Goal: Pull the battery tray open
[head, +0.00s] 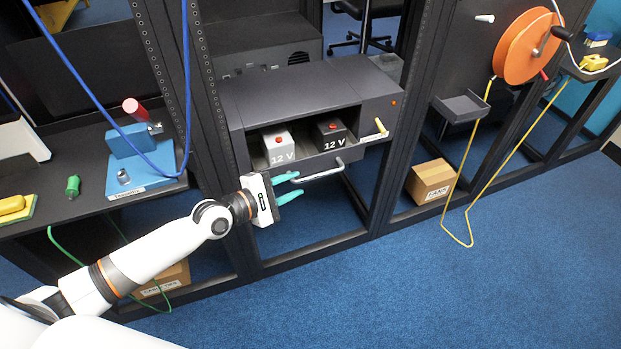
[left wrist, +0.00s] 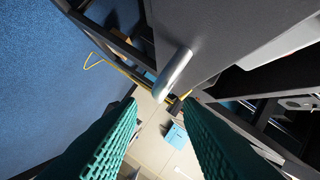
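The battery tray (head: 323,160) shows in the head view, low in the dark cabinet, its front slightly out from the cabinet face. It holds a grey 12 V battery (head: 279,147) and a black 12 V battery (head: 333,136). A silver bar handle (head: 320,172) is on the tray's front. My left gripper (head: 297,184) is open, its teal fingers at the handle's left end. In the left wrist view, the handle (left wrist: 174,74) points toward the gap between the open fingers (left wrist: 160,107); contact cannot be told. My right gripper is not in view.
A yellow lever (head: 376,131) sticks out right of the tray opening. Dark rack posts (head: 399,110) frame the cabinet. A left shelf holds a blue clamp block (head: 142,165). An orange reel (head: 527,48) with yellow cable hangs right. The blue floor in front is clear.

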